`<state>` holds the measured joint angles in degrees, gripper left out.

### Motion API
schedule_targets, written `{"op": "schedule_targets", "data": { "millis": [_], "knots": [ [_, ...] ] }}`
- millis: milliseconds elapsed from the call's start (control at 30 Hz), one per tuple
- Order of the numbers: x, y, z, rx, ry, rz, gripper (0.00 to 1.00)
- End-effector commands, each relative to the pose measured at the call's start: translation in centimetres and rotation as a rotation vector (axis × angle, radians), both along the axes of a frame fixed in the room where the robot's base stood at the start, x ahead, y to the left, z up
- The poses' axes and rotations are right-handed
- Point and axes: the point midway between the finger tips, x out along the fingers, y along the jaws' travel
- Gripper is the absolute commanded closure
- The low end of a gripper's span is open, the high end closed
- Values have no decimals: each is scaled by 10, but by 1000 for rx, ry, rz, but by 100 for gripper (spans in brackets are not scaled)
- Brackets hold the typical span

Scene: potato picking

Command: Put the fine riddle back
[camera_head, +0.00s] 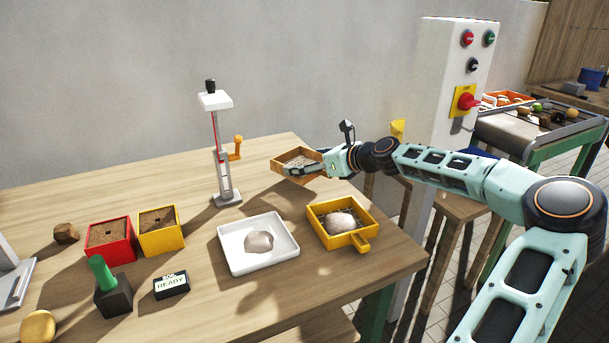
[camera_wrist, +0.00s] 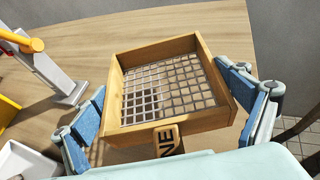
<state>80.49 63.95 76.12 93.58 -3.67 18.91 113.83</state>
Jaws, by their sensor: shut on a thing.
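A wooden-framed riddle (camera_wrist: 118,95) with a wire mesh sits between the blue pads of my gripper (camera_wrist: 165,105) in the wrist view. The pads press on its two opposite sides, and its short handle, with lettering ending in "NE", points toward my palm. In the head view the riddle (camera_head: 277,164) is at the back right of the workbench, with my gripper (camera_head: 305,168) reaching it from the right. It appears slightly above the bench top; the exact gap is hard to tell. Bench wood shows through the mesh.
A white tray (camera_head: 230,262) and a yellow handled sieve (camera_head: 361,241), each with pale material, stand in front. A white stand with an orange crank (camera_head: 227,195) is left of the riddle. Red (camera_head: 109,254) and yellow (camera_head: 162,243) boxes sit farther left. A control cabinet (camera_head: 445,90) rises behind my arm.

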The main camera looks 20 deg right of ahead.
Motion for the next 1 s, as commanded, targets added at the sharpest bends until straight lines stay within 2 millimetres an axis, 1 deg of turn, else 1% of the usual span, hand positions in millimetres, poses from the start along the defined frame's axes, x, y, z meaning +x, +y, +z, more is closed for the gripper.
{"op": "schedule_targets", "data": {
  "millis": [100,200,267,700,733,800,1000],
  "knots": [
    [8,-1,-16,2,1,0,35],
    [7,-1,-31,3,0,0,35],
    [7,-1,-36,3,-1,-1,35],
    [7,-1,-42,0,-1,0,35],
    [7,-1,-43,2,0,1,7],
    [7,-1,-42,1,-1,1,0],
    [7,-1,-42,0,-1,0,0]
  ]
}}
